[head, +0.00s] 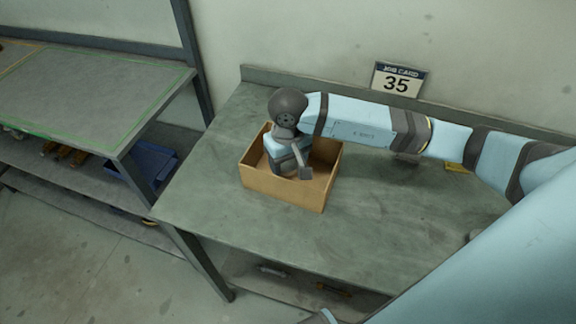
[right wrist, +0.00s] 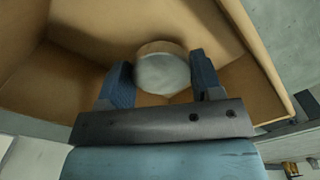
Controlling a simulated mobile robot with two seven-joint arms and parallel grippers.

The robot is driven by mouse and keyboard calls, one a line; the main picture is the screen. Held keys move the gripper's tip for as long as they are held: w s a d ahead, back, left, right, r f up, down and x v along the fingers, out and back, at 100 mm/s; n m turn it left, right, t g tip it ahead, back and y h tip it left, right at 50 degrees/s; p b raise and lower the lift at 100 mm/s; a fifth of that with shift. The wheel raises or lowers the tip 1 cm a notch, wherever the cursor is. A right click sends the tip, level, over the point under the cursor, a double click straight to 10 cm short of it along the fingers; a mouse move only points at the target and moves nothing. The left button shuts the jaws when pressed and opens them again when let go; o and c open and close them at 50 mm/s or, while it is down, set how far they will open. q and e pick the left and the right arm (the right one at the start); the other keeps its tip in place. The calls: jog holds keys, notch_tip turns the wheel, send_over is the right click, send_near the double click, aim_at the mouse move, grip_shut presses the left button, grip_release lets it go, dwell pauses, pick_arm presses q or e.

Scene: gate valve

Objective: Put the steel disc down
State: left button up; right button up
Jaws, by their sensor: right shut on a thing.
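The steel disc (right wrist: 162,72) shows in the right wrist view as a round grey face with a tan edge strip above it. My right gripper (right wrist: 160,80) is shut on the disc, with one dark blue finger on each side of it. The gripper and disc are inside an open cardboard box (head: 284,194), which stands on the green-grey workbench (head: 200,190). In the head view my right wrist hides the disc and most of the fingers. I cannot tell whether the disc touches the box floor. My left gripper is not in view.
A job card marked 35 (head: 397,80) stands at the bench's back edge. A small yellow thing (head: 457,167) lies behind my right arm. Another bench (head: 90,90) stands at left, with a blue bin (head: 152,160) below. The bench top in front of the box is clear.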

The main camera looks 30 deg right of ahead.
aim_at(288, 164)
jog(key=shift+f, duration=1.15)
jog(key=shift+f, duration=0.25)
jog(key=o, duration=1.1)
jog(key=shift+r, duration=0.1)
jog(key=shift+o, duration=0.2)
notch_tip(288, 164, up, 12)
jog(key=shift+r+b, duration=0.2)
jog(key=shift+b, duration=0.25)
